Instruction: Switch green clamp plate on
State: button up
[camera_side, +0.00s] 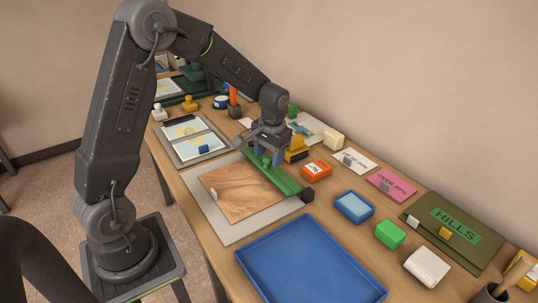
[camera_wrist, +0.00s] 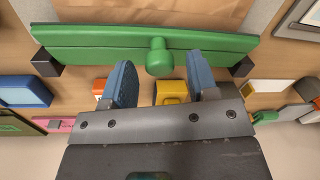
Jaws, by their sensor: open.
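The green clamp plate (camera_side: 278,176) is a long bar with a round knob, lying along the back right edge of a wooden board (camera_side: 240,190) on a grey base. In the wrist view the green clamp plate (camera_wrist: 100,42) spans the upper part, with its green knob (camera_wrist: 159,57) in the middle and dark end blocks. My gripper (camera_side: 268,160) is over the plate at the knob. In the wrist view my gripper (camera_wrist: 162,75) is open, its blue fingers on either side of the knob with gaps. I cannot tell the exact height.
A blue tray (camera_side: 310,262) lies in front. A framed map sheet (camera_side: 192,140) lies at the left.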

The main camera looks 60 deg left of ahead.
jog(key=shift+f, duration=0.15)
jog(key=shift+c, duration=0.3)
jog(key=c, duration=0.9)
jog(key=shift+o, duration=0.2)
jog(key=shift+w+g, duration=0.2)
jog(key=shift+g, duration=0.2)
jog(key=w+g, duration=0.2)
jog(key=g, duration=0.1)
jog(key=shift+r, duration=0.35)
jog(key=shift+w+g, duration=0.55)
jog(key=shift+g, duration=0.6)
jog(key=shift+w+g, duration=0.55)
jog(key=shift+g, duration=0.6)
